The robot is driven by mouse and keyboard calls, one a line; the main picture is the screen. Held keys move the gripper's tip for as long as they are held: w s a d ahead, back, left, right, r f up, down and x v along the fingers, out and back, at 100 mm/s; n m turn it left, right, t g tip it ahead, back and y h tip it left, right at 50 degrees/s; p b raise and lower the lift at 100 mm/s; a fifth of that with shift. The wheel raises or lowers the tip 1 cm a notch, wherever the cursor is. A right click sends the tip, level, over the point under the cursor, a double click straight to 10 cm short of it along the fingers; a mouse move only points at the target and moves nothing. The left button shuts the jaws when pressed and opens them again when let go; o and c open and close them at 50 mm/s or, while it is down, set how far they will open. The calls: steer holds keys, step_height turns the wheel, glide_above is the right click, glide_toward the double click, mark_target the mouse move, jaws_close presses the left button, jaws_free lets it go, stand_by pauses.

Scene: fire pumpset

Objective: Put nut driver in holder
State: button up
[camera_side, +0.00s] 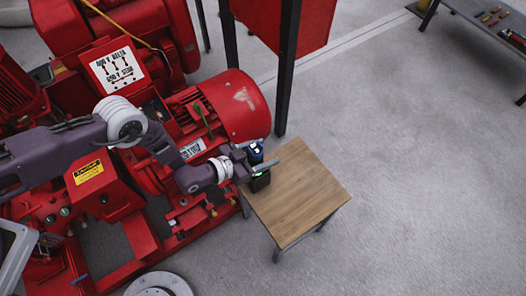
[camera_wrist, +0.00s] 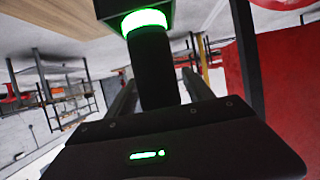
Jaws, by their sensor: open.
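The nut driver, a dark tool with a blue upper part (camera_side: 255,152), stands upright at the back-left corner of the small wooden table (camera_side: 300,200). Its lower end meets a black block (camera_side: 260,182) with a green glow; I cannot tell whether this is the holder or part of the tool. My gripper (camera_side: 268,160) is at the tool with its jaws open. In the wrist view the tool's black shaft and green ring (camera_wrist: 145,20) show close up. My gripper's fingers (camera_wrist: 160,95) extend on either side of the shaft; contact cannot be told.
A large red pump motor (camera_side: 235,105) and its frame stand close to the left of the table. A dark post (camera_side: 288,70) with a red panel rises behind the table. A workbench with small tools (camera_side: 490,20) is far at upper right. The floor to the right is clear.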

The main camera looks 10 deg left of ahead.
steer(key=shift+s+a+r, duration=0.1)
steer(key=shift+a+r, duration=0.05)
steer(key=shift+r, duration=0.05)
steer(key=v, duration=1.1)
steer(key=shift+s+a, duration=0.2)
steer(key=shift+s, duration=0.05)
steer(key=shift+w+r, duration=0.1)
steer(key=shift+r, duration=0.1)
